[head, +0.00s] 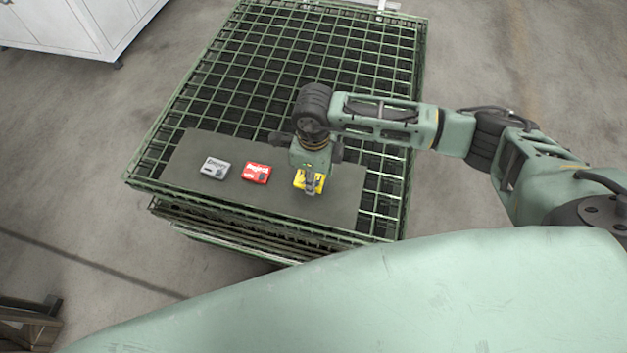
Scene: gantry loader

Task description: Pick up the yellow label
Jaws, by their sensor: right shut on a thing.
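The yellow label (300,182) is at the right part of a dark flat board (270,205) on a green wire cage. My right gripper (312,188) reaches down over it from the right and is shut on it. The gripper covers the label's middle and right side. I cannot tell whether the label still touches the board. My left gripper does not show.
A red label (256,172) and a grey label (215,168) lie on the board to the left of the yellow one. The green wire cage (300,60) has an open grid top behind the board. A white cabinet (75,25) stands at the upper left.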

